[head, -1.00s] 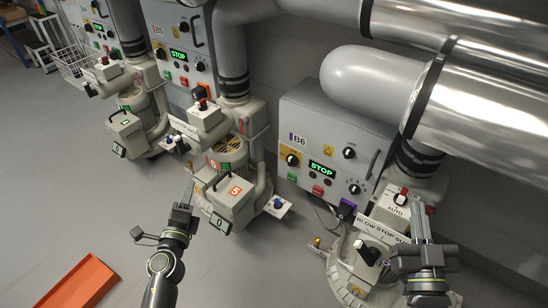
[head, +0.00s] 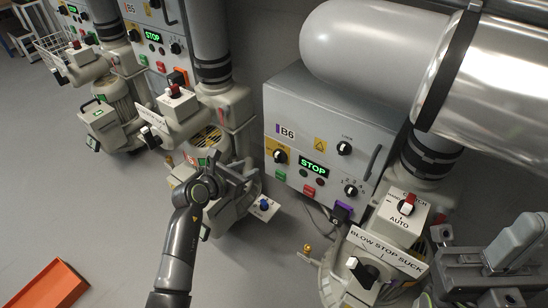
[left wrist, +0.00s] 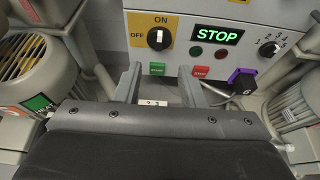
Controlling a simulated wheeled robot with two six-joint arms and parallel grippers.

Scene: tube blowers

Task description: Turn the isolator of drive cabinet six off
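Drive cabinet B6 (head: 328,129) is a grey box with a lit green STOP display (head: 313,169). Its isolator (head: 281,156) is a black knob on a yellow plate at the cabinet's left. In the left wrist view the isolator (left wrist: 158,38) shows OFF at its left and ON above it, and its handle stands upright towards ON. My left gripper (head: 236,168) is left of and below the cabinet in the head view. Its fingers (left wrist: 158,82) are apart with nothing between them, below the isolator and not touching it. My right gripper (head: 505,258) is at the lower right; its fingertips are unclear.
Green and red buttons (left wrist: 201,71) and a numbered selector (left wrist: 269,48) sit near the isolator. A purple connector (head: 341,211) hangs under the cabinet. Blower motors flank the left gripper. A BLOW STOP SUCK panel (head: 388,251) stands at the right. An orange tray (head: 50,283) lies on open floor.

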